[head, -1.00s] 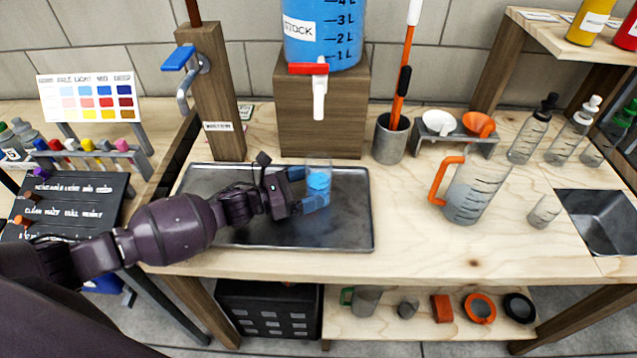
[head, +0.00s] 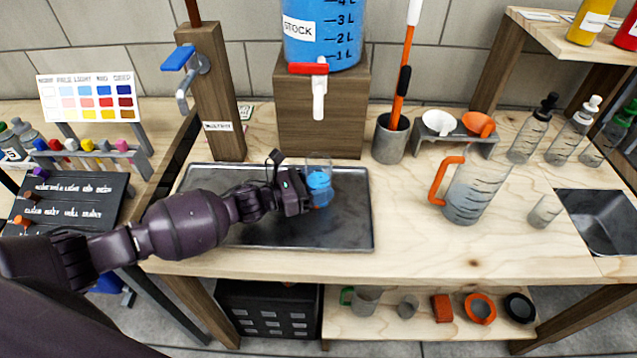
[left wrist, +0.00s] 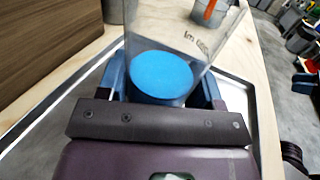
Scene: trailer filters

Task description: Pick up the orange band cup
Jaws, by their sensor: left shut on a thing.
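A clear cup (head: 319,162) with blue liquid is at the right part of the dark metal tray (head: 345,232). My left gripper (head: 312,192) is shut around this cup, reaching in from the left. In the left wrist view the cup (left wrist: 150,45) stands between the blue fingers of the left gripper (left wrist: 165,90), with the blue liquid inside and printed marks on its wall. I cannot make out an orange band on it. Its base is hidden, so I cannot tell whether it touches the tray.
The blue stock tank (head: 322,40) with a red-handled tap stands on a wooden block (head: 320,120) behind the tray. A grey pot (head: 391,140) holds an orange stick. An orange-handled jug (head: 474,190) and small clear beaker (head: 545,211) stand right. The bench front (head: 440,255) is clear.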

